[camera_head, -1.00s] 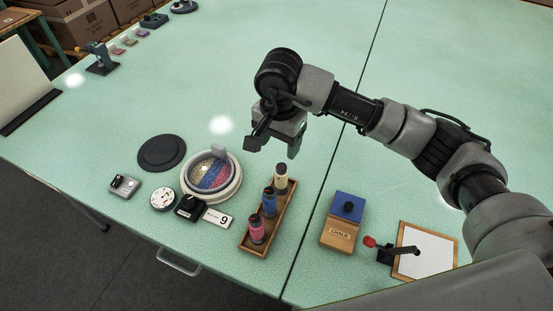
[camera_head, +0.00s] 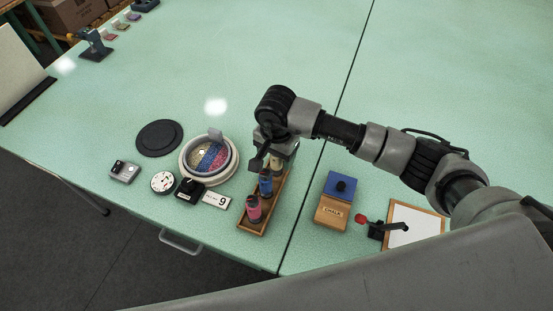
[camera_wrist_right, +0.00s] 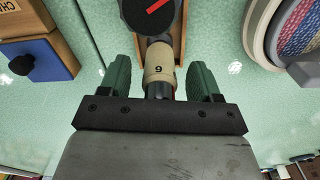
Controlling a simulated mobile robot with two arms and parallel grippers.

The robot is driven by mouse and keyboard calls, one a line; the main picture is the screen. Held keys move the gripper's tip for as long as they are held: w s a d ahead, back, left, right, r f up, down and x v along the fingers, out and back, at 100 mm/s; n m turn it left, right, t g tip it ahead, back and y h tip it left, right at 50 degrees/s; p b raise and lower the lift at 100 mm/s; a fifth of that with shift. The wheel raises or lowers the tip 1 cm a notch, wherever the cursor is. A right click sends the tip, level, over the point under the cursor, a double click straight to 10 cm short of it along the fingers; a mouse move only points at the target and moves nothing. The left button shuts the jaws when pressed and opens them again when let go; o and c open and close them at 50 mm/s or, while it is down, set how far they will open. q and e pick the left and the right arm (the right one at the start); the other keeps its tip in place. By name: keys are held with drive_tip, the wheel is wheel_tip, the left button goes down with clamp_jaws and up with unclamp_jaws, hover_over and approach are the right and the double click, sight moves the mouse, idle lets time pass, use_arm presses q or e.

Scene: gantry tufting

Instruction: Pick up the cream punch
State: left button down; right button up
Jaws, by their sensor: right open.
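The cream punch (camera_wrist_right: 158,66) stands in the wooden tray (camera_head: 283,188), at its far end. In the wrist view it lies between the two green fingers of my right gripper (camera_wrist_right: 160,80), with a gap on each side. In the head view my right gripper (camera_head: 277,158) is over the far end of the tray and hides most of the cream punch. A blue punch (camera_head: 265,184) and a pink punch (camera_head: 254,209) stand in the same tray, nearer the front edge. My left gripper is not in view.
A round white dish with coloured contents (camera_head: 183,165) is left of the tray, beside a number card (camera_head: 216,201) and a black disc (camera_head: 160,138). A chalk box (camera_head: 332,212) and a framed white board (camera_head: 424,222) are to the right.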

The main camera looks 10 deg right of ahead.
drive_tip(key=shift+c, duration=1.1)
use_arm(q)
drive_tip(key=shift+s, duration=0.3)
use_arm(e)
drive_tip(key=c, duration=0.8)
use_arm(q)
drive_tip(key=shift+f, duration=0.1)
use_arm(e)
drive_tip(key=shift+r, duration=0.2)
